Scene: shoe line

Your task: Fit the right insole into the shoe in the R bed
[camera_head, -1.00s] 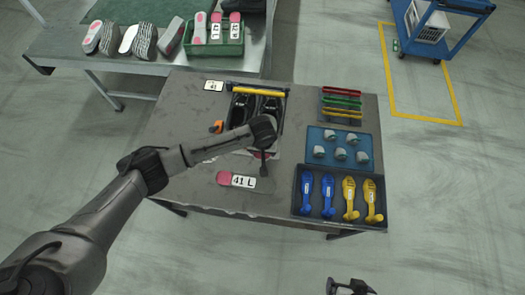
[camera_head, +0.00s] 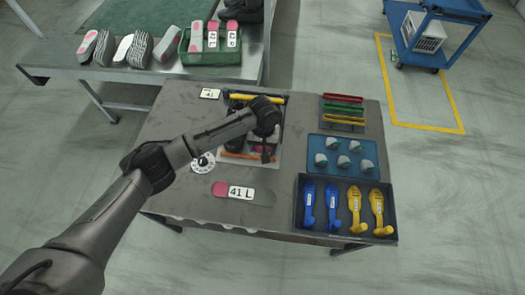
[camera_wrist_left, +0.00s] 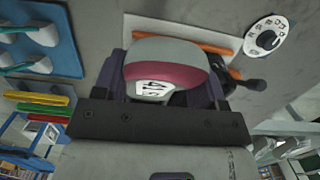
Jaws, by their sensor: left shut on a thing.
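My left gripper (camera_head: 263,152) is over the near part of the shoe fixture (camera_head: 281,132) in the middle of the table. In the left wrist view it is shut on a grey and pink insole (camera_wrist_left: 165,72) with a white label that starts with 41; the rest of the label is not readable. The black shoes (camera_head: 238,104) in the fixture are mostly hidden by my arm, so I cannot tell whether the insole touches the R bed's shoe. The 41 L insole (camera_head: 241,192) lies flat on the table in front. My right gripper is not in view.
A white dial (camera_head: 203,162) sits left of the fixture; it also shows in the left wrist view (camera_wrist_left: 266,37). To the right are coloured bars (camera_head: 343,109), a blue tray (camera_head: 314,168) and a dark tray (camera_head: 389,221) of blue and yellow tools. A green crate (camera_head: 210,59) stands behind.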

